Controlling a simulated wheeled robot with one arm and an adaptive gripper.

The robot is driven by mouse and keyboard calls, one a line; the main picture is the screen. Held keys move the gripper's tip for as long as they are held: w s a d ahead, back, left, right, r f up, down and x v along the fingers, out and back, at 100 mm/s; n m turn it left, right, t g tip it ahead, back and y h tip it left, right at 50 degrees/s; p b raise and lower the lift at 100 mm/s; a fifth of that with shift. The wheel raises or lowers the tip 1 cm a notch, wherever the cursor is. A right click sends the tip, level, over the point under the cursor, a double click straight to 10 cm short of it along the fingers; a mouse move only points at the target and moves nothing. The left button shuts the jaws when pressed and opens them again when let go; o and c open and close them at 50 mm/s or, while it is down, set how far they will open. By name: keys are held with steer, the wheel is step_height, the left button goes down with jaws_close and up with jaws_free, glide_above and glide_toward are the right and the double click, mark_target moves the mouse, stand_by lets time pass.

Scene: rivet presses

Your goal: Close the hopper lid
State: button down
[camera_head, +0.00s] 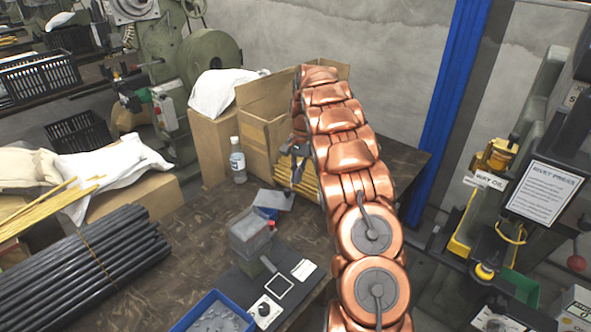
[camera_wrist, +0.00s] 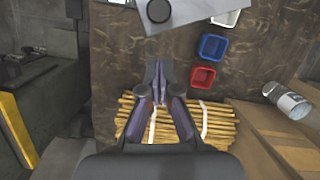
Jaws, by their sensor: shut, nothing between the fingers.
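A grey box (camera_head: 250,234) stands on the table in the head view. A flat grey plate (camera_head: 274,199) sits behind it, tilted up; it looks like the hopper lid standing open, but the hinge is not clear. My gripper (camera_head: 297,160) is beyond the box, up and to the right, apart from it. In the wrist view my gripper (camera_wrist: 158,78) is shut and empty, above a bundle of yellow rods. A grey panel (camera_wrist: 188,14) with a dark round part is at the top there; I cannot tell whether it is the lid.
Blue (camera_wrist: 212,47) and red (camera_wrist: 203,77) bins lie near the gripper, with a bottle (camera_head: 237,160) nearby. Dark rods (camera_head: 85,265) lie left. A blue tray (camera_head: 215,314) is in front. Bare tabletop lies left of the grey box.

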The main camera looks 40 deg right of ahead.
mark_target(274, 196)
steer(key=shift+s+a+p, duration=0.3)
steer(key=shift+s+a, duration=0.1)
steer(key=shift+a, duration=0.3)
steer(key=shift+s+a+p, duration=0.25)
steer(key=shift+s+a, duration=0.1)
steer(key=shift+a, duration=0.35)
